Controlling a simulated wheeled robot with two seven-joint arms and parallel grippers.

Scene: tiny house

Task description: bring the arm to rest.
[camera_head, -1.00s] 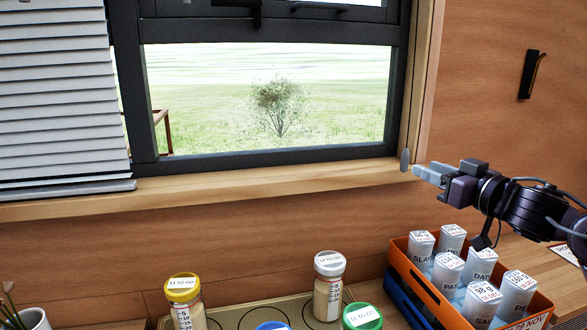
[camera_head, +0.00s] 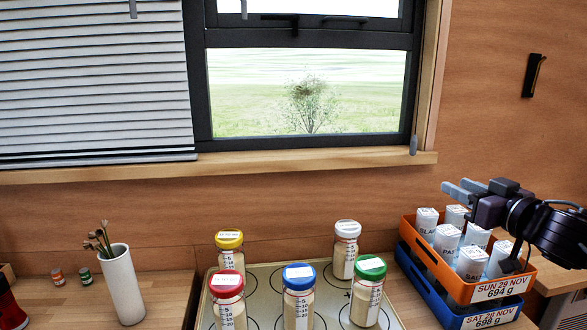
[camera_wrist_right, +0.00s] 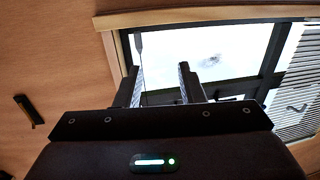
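My right gripper (camera_head: 460,188) comes in from the right in the head view, above the stacked crates and in front of the wooden wall. In the right wrist view (camera_wrist_right: 161,85) its two fingers stand apart with nothing between them, and the window lies beyond them. It is open and empty. My left gripper is not in view. The orange crate (camera_head: 505,287) holds several white labelled containers and sits on a blue crate (camera_head: 490,318). My right arm hides part of the orange crate's right side.
Several jars with coloured lids stand on a tray (camera_head: 262,283) in the lower middle. A white cup (camera_head: 122,287) with brushes stands at left, with two small jars beside it. The window (camera_head: 306,92) has a sill (camera_head: 300,164) and a blind (camera_head: 95,85). A black hook (camera_head: 533,76) hangs on the wall.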

